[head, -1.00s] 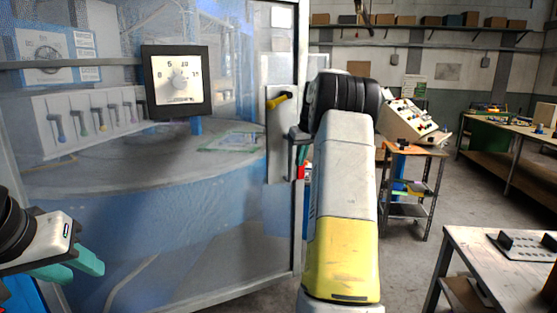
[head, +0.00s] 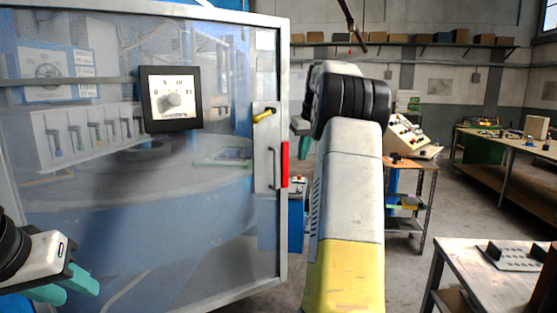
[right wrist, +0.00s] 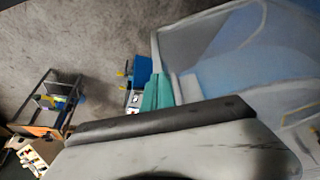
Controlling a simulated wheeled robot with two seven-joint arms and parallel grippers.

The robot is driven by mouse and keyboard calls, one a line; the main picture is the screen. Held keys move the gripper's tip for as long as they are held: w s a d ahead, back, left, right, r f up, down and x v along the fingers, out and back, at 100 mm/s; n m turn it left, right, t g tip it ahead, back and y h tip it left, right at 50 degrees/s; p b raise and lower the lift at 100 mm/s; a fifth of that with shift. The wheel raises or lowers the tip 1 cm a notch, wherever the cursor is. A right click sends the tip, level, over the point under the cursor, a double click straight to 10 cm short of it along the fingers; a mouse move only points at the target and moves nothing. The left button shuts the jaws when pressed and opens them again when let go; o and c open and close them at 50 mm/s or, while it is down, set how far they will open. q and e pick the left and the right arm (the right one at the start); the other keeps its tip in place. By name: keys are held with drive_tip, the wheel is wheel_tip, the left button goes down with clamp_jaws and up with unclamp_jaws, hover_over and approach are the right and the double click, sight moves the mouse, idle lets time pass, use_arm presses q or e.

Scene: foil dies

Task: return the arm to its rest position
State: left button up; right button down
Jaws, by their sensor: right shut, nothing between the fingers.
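My right arm reaches forward through the middle of the head view, with its yellow and white link and black joint in front. My right gripper (head: 302,139) is mostly hidden behind the wrist there; a teal finger shows just right of the door edge. In the right wrist view its teal fingers (right wrist: 158,92) are together and empty, clear of the door panel in the picture. My left gripper (head: 82,294) is at the lower left, its teal fingers apart and nothing visible between them.
A shelf cart (head: 409,203) stands beyond my right arm. A metal table (head: 460,255) is at the lower right. Floor between them is clear.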

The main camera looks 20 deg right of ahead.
idle(0.4)
drive_tip(key=s+a+r+t+y, duration=0.1)
drive_tip(key=s+a+r, duration=0.2)
drive_tip(key=s+a, duration=1.15)
drive_tip(key=s+a+f, duration=0.5)
drive_tip(key=s+a, duration=0.2)
drive_tip(key=s, duration=0.2)
drive_tip(key=s+a+f+y, duration=0.1)
drive_tip(key=s+a+f, duration=0.5)
drive_tip(key=s, duration=0.4)
drive_tip(key=shift+a+f+n+t, duration=0.2)
drive_tip(key=shift+a+n+t, duration=0.1)
drive_tip(key=shift+a+t, duration=0.1)
drive_tip(key=shift+w+r, duration=0.1)
